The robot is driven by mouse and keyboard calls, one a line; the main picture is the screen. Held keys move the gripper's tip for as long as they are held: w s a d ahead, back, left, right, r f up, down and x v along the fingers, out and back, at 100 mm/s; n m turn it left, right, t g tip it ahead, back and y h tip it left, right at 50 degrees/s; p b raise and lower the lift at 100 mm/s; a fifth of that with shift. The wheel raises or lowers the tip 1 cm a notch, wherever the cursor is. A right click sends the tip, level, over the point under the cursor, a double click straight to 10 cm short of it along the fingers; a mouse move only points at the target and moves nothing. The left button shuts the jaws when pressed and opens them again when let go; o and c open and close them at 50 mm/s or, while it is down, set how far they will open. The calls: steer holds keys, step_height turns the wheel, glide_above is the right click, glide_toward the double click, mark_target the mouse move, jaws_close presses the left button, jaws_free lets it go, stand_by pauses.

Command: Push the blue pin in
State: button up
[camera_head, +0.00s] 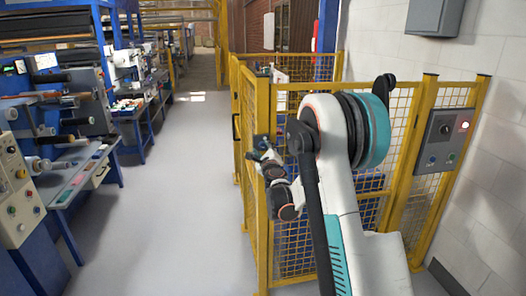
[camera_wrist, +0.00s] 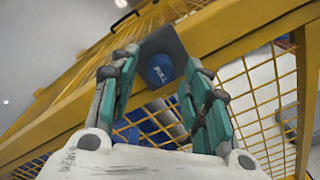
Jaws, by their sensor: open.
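The blue pin (camera_wrist: 159,70) is a round blue knob with white lettering that looks like "PULL", in the upper middle of the wrist view. It sits on a dark grey plate (camera_wrist: 172,43) fixed to the yellow fence frame. My gripper (camera_wrist: 160,62) is open, with one finger to the left and one to the right of the knob in the picture. I cannot tell whether either finger touches it. In the head view my gripper (camera_head: 262,150) is at the yellow fence post, and I cannot make out the pin there.
The yellow mesh fence (camera_head: 258,215) stands close around my arm. A grey control box (camera_head: 444,141) with a red light hangs on its right part. Machines (camera_head: 60,150) line the left side. The grey floor (camera_head: 165,190) between them is clear.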

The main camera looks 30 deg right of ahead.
steer(key=shift+w+d, duration=0.2)
steer(key=shift+w, duration=0.3)
jaws_close()
steer(key=shift+w, duration=0.1)
jaws_free()
